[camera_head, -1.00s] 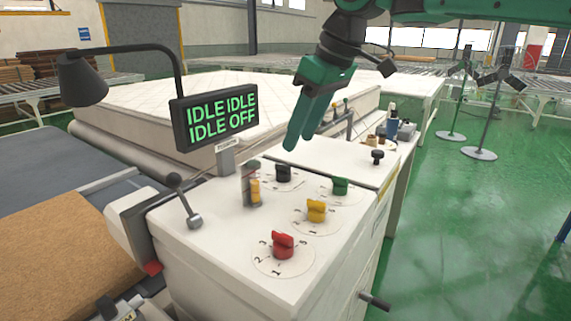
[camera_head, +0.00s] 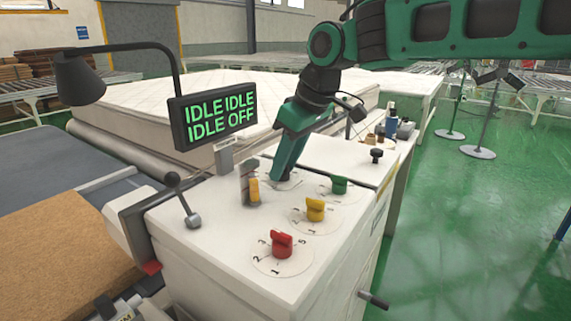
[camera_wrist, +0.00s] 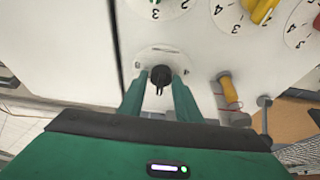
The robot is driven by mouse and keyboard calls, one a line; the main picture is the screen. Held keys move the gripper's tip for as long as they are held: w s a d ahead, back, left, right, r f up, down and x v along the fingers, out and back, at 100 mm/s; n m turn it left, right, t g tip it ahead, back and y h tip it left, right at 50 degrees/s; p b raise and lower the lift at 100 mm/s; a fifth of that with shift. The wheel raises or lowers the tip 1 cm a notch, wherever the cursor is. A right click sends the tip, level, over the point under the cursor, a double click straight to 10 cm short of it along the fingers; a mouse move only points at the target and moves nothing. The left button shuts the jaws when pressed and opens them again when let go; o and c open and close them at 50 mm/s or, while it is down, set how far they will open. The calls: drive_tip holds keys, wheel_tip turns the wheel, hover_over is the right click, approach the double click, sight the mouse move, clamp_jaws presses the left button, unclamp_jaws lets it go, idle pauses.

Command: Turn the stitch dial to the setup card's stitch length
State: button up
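Several coloured dials sit on the white machine top: a black dial (camera_wrist: 161,75) at the back, a green dial (camera_head: 339,185), a yellow dial (camera_head: 315,209) and a red dial (camera_head: 282,244) with a numbered plate. I cannot read which is the stitch dial, and I see no setup card. My gripper (camera_head: 281,178) points down at the black dial and mostly hides it in the head view. In the wrist view my gripper (camera_wrist: 159,79) is open, with one finger on each side of the black knob; contact is not clear.
A display (camera_head: 213,116) reading IDLE IDLE, IDLE OFF stands left of my gripper. A ball-ended lever (camera_head: 193,219) stands at the left front. A black knob (camera_head: 376,155) and small bottles are at the back right.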

drive_tip(key=c, duration=0.5)
drive_tip(key=shift+c, duration=0.2)
drive_tip(key=shift+m, duration=0.3)
drive_tip(key=m+t+h, duration=0.1)
drive_tip(key=m, duration=0.3)
drive_tip(key=shift+s+a+m, duration=0.1)
drive_tip(key=shift+m, duration=0.2)
drive_tip(key=shift+a+m+t+h, duration=0.15)
drive_tip(key=shift+m+h, duration=0.35)
drive_tip(key=shift+m, duration=0.65)
drive_tip(key=shift+m+t+h, duration=0.25)
drive_tip(key=shift+m+h, duration=0.25)
drive_tip(key=shift+m, duration=0.65)
drive_tip(key=o, duration=1)
